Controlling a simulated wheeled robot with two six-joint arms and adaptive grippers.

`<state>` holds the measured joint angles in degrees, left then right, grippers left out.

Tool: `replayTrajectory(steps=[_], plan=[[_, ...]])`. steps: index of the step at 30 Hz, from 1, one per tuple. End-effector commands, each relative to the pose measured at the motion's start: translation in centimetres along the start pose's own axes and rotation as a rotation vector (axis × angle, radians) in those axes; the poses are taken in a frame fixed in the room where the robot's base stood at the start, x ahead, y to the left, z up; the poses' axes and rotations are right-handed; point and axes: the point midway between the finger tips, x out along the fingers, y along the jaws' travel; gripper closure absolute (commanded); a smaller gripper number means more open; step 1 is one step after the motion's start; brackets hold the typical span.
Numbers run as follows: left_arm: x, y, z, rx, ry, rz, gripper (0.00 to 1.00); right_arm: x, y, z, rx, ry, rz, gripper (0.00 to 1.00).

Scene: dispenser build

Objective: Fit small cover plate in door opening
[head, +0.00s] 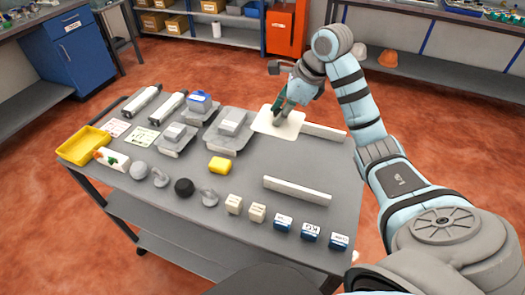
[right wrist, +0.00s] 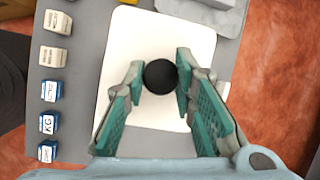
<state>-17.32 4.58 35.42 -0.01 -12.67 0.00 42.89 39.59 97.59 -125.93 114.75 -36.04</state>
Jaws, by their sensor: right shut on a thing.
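A cream, round-cornered cover plate (head: 278,123) is at the far right part of the table, below my right gripper (head: 284,112). It also shows in the right wrist view (right wrist: 160,40). A round black knob (right wrist: 160,76) shows in front of the plate's middle in that view. My right gripper (right wrist: 160,78) is shut on this knob, one finger on each side. I cannot tell whether the plate touches the table. I cannot make out a door opening. My left gripper is not in view.
Grey housings (head: 232,128) stand left of the plate. A white bar (head: 325,132) lies at its right, another (head: 297,190) nearer. Cream blocks (head: 257,212) and blue blocks (head: 310,232) line the front edge. A yellow tray (head: 67,148) is at far left.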

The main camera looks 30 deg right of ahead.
Motion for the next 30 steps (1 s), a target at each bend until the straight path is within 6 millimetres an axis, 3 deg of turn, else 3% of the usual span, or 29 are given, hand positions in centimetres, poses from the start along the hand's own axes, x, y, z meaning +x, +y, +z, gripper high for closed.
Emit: replayTrajectory(steps=[1, 6, 9, 15, 19, 24, 28, 29, 30], plan=[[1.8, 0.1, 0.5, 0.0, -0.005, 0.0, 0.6, 3.3, 0.2, -1.0, 0.008, 0.003, 0.012, 1.0], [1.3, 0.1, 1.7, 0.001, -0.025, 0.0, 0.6, 9.1, 0.3, -2.9, 0.018, 0.008, 0.015, 1.0], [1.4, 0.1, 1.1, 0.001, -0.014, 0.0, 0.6, 11.3, 0.5, -3.8, 0.02, 0.008, 0.013, 1.0], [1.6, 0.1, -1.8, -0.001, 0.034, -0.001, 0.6, 14.6, 1.0, -5.2, 0.021, 0.01, 0.015, 1.0], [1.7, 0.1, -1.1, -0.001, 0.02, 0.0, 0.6, 16.2, 1.3, -5.8, 0.018, 0.009, 0.014, 1.0], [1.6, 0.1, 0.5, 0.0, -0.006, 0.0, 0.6, 16.1, 1.2, -5.8, 0.017, 0.008, 0.013, 1.0], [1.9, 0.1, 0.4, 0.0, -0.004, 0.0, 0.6, 16.4, 1.3, -5.9, 0.018, 0.008, 0.013, 1.0], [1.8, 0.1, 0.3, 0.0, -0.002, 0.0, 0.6, 16.3, 1.3, -5.9, 0.019, 0.008, 0.013, 0.71], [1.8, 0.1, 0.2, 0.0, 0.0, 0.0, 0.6, 16.3, 1.3, -5.9, 0.019, 0.008, 0.013, 0.65]])
